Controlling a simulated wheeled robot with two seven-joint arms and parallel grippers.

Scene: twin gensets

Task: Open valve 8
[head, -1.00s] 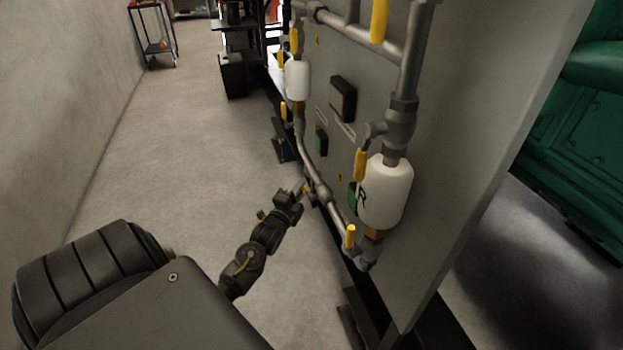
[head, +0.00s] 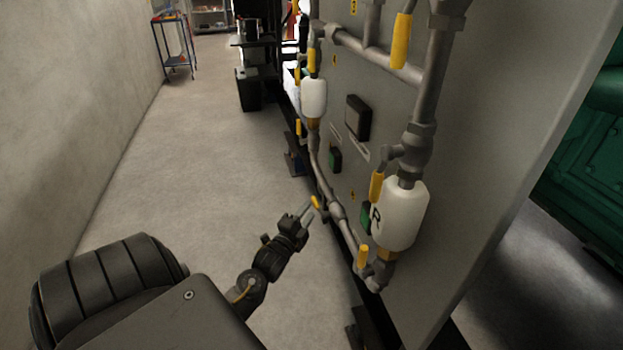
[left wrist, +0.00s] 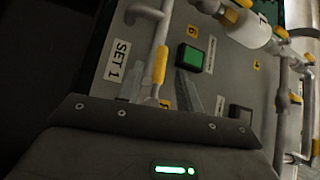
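Valve 8 cannot be picked out by a readable number. A small yellow valve handle (head: 316,202) sits on the lower grey pipe, right by the fingertips of my left gripper (head: 306,210) in the head view. In the left wrist view a yellow handle (left wrist: 160,65) shows beyond and between the fingers of my left gripper (left wrist: 165,92). The fingers are apart, with nothing seen clamped between them. Whether a finger touches the handle cannot be told. My right gripper is not in view.
The grey panel (head: 470,180) carries pipes, other yellow handles (head: 363,256), a white bottle marked R (head: 401,215) and a green button (left wrist: 190,57). A SET 1 label (left wrist: 117,60) is readable. A cart (head: 172,45) stands far back.

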